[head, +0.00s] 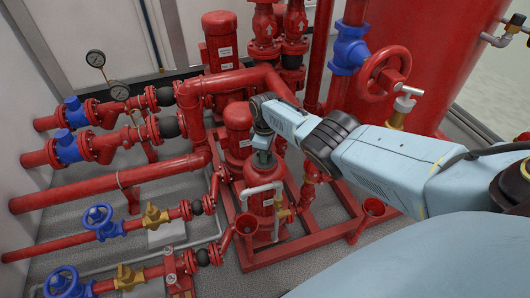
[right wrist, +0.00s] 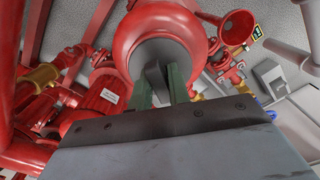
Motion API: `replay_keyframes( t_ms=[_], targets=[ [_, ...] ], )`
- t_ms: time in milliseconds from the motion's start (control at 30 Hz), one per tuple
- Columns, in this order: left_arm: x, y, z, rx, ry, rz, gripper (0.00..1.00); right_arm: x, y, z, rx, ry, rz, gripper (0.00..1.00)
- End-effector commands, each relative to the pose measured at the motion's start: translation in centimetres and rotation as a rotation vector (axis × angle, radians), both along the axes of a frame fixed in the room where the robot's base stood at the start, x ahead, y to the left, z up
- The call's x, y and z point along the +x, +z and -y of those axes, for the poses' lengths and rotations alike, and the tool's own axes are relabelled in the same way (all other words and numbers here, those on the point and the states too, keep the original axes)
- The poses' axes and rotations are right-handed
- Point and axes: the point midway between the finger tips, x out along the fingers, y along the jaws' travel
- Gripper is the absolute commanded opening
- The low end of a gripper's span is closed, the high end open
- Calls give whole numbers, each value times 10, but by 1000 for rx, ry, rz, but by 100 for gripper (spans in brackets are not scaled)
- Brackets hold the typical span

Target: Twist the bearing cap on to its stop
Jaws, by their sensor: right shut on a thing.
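The bearing cap (right wrist: 184,59) is a grey round disc with a raised bar across it, set in the red rim of a pump housing (right wrist: 190,17) in the right wrist view. My right gripper (right wrist: 160,88) has its two green fingers on either side of the bar and is shut on it. In the head view my right gripper (head: 263,158) reaches down onto the top of the red pump (head: 262,206); the cap there is mostly hidden by the gripper. How far the cap is turned cannot be told. My left gripper is not in view.
A red motor (head: 238,124) stands just behind the pump. A grey pipe (head: 258,190) bends around its front. A large valve wheel (head: 387,73) is behind my right arm.

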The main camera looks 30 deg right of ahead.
Motion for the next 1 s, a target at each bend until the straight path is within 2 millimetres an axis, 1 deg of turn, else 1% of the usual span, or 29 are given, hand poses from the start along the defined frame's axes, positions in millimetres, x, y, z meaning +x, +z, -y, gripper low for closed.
replay_keyframes(
  t_ms=[33,200,467,567,667,767,1000],
  targets=[
    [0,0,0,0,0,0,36,2,2,0,0,1,4,22],
    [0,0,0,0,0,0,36,1,1,0,0,2,3,44],
    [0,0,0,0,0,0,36,0,1,0,-1,3,1,44],
    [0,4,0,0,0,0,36,0,5,0,0,3,1,44],
    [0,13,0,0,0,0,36,0,16,0,-1,4,1,44],
    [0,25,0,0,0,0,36,1,32,1,-1,3,2,44],
    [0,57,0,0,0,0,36,1,81,0,0,4,3,44]
  ],
)
